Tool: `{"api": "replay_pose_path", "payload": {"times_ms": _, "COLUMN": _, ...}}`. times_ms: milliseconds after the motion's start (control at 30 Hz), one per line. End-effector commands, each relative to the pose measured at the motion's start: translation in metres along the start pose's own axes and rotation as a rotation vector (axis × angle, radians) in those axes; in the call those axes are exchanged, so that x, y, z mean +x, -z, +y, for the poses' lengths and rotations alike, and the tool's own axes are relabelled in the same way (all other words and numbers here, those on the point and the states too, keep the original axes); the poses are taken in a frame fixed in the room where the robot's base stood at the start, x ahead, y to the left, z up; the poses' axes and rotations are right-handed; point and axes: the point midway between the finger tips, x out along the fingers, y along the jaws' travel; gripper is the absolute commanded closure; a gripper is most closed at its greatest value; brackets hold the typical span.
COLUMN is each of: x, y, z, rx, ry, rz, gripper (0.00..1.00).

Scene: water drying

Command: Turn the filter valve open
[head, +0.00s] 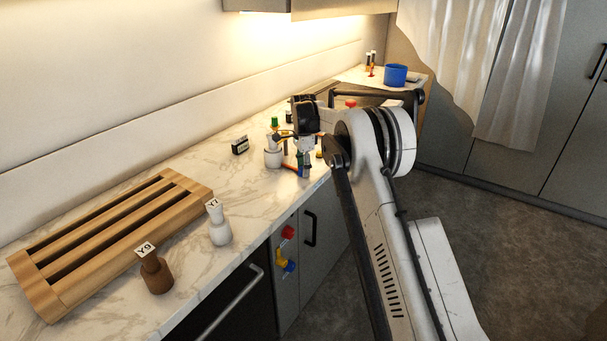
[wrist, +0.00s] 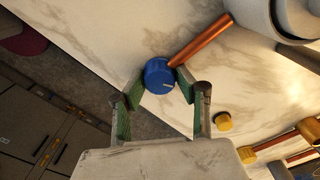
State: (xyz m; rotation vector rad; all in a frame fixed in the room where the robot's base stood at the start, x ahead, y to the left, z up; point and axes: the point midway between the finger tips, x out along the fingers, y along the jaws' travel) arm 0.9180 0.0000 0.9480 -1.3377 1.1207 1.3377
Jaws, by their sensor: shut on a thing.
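A round blue valve knob (wrist: 158,76) with a short pale line on its face shows in the wrist view, at the end of a copper pipe (wrist: 199,41). My gripper (wrist: 162,85) has its green-padded fingers on either side of this knob and is shut on it. In the head view my gripper (head: 304,158) points down at the counter's front edge, beside a small white vessel (head: 272,158). The knob is too small and covered there to make out clearly.
A wooden rack (head: 45,297), a brown piece marked Y9 (head: 156,274) and a white one marked Y7 (head: 219,231) stand on the marble counter at left. A small black box (head: 240,146) and a blue pot (head: 396,75) are farther back. Yellow knobs (wrist: 222,122) sit right of my fingers.

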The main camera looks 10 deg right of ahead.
Motion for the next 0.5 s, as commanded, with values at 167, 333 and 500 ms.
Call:
{"api": "replay_pose_path", "payload": {"times_ms": 167, "x": 0.0021, "y": 0.0000, "z": -0.0004, "rx": -0.168, "ry": 0.000, "rz": 0.000, "gripper": 0.97}}
{"api": "replay_pose_path", "payload": {"times_ms": 333, "x": 0.0018, "y": -0.0001, "z": -0.0006, "rx": -0.329, "ry": 0.000, "rz": 0.000, "gripper": 0.97}}
{"api": "replay_pose_path", "payload": {"times_ms": 500, "x": 0.0011, "y": -0.0002, "z": -0.0008, "rx": -0.490, "ry": 0.000, "rz": 0.000, "gripper": 0.97}}
